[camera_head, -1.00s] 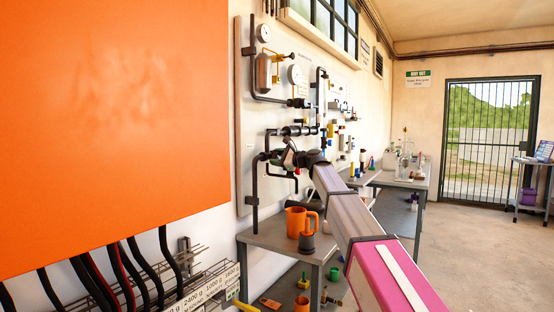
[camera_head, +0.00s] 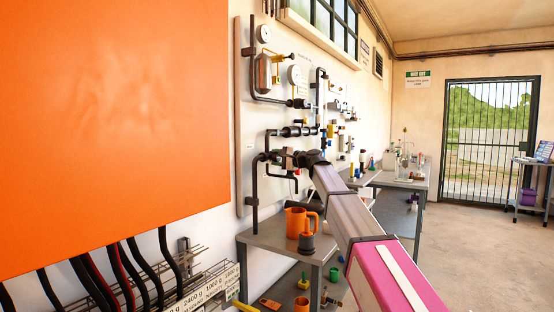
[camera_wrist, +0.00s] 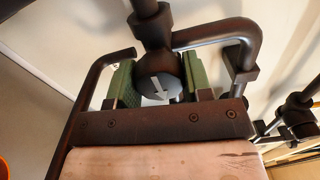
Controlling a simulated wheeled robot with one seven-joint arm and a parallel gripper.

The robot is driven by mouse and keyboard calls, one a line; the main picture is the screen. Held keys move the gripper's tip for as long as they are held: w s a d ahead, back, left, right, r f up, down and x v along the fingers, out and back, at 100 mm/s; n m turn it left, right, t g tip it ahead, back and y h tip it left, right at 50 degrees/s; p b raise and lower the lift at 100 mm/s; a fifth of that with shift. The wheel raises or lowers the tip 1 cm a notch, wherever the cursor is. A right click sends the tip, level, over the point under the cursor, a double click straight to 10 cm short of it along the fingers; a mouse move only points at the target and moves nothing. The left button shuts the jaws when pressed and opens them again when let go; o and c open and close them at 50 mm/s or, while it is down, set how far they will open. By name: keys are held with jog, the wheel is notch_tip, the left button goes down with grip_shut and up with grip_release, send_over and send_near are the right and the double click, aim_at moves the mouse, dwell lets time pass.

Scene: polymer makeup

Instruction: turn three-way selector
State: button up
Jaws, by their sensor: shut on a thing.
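The three-way selector (camera_wrist: 160,89) shows in the wrist view as a dark round body with a pale face and a white arrow. The arrow points down and slightly right in that view. Dark pipes join it from above and from the right. My gripper (camera_wrist: 158,82) has its green pads on either side of the selector and is shut on it. In the head view my gripper (camera_head: 286,158) is at the pipework on the wall panel, and the selector cannot be made out there.
Below is a grey bench (camera_head: 268,236) with an orange jug (camera_head: 297,220). A large orange cabinet (camera_head: 110,120) fills the left. The floor at right is open.

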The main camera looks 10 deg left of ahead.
jog(key=shift+s+f, duration=0.1)
dwell(0.3)
jog(key=o, duration=0.9)
jog(key=shift+d, duration=0.1)
jog(key=v, duration=1)
jog(key=shift+s+d, duration=0.15)
jog(key=shift+d, duration=0.15)
jog(key=shift+d, duration=0.1)
